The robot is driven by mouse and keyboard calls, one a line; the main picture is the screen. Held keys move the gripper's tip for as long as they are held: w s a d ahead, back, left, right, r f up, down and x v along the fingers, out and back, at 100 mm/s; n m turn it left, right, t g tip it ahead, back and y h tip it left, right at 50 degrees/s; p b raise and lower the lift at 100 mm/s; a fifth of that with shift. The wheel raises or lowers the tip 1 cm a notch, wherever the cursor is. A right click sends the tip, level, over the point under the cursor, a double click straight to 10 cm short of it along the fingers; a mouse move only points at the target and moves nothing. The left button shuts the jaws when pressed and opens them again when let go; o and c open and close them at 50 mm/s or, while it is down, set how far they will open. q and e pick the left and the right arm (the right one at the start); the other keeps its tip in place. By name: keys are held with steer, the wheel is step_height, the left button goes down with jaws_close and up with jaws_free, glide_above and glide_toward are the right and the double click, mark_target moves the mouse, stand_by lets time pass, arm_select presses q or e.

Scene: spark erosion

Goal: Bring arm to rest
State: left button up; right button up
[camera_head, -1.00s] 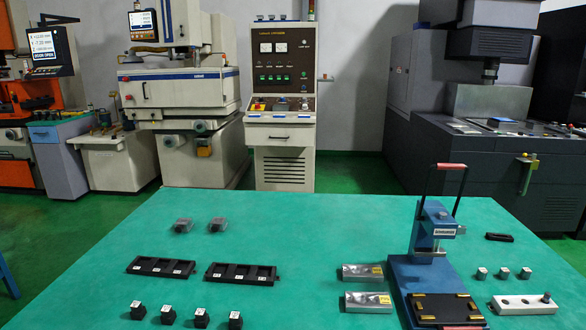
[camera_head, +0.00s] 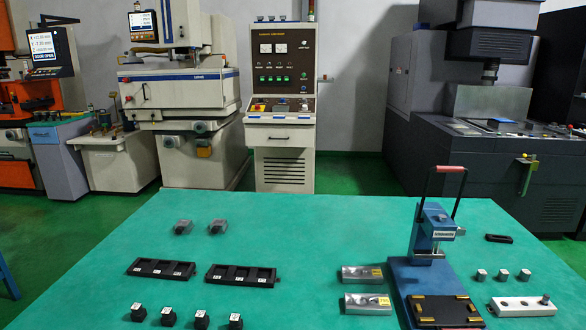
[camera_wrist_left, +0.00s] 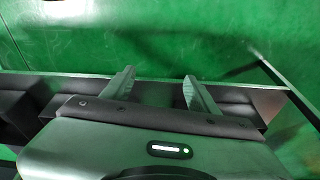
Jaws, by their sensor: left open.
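My left gripper (camera_wrist_left: 158,88) shows in the left wrist view. Its two grey fingers stand apart with nothing between them. Behind the fingers I see the green floor and a dark, straight-edged structure that I cannot identify. Neither of my arms shows in the head view, so my right gripper is out of sight.
A green-topped table (camera_head: 300,230) fills the foreground. It bears a blue press (camera_head: 430,260), two black trays (camera_head: 160,268), several black blocks (camera_head: 201,319), metal blocks (camera_head: 362,274) and a light bar (camera_head: 523,308). Machines stand behind it. The table's middle is clear.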

arm_select(q)
steer(key=s+a+f, duration=0.1)
steer(key=s+f, duration=0.8)
steer(key=f, duration=0.2)
steer(key=s+a+f+g+p, duration=0.1)
steer(key=s+a+f, duration=0.1)
steer(key=s+f, duration=0.7)
step_height(320, 180, down, 3)
steer(key=shift+s+r+g, duration=0.15)
steer(key=shift+s+g, duration=0.1)
steer(key=shift+g, duration=0.05)
steer(key=shift+a, duration=0.1)
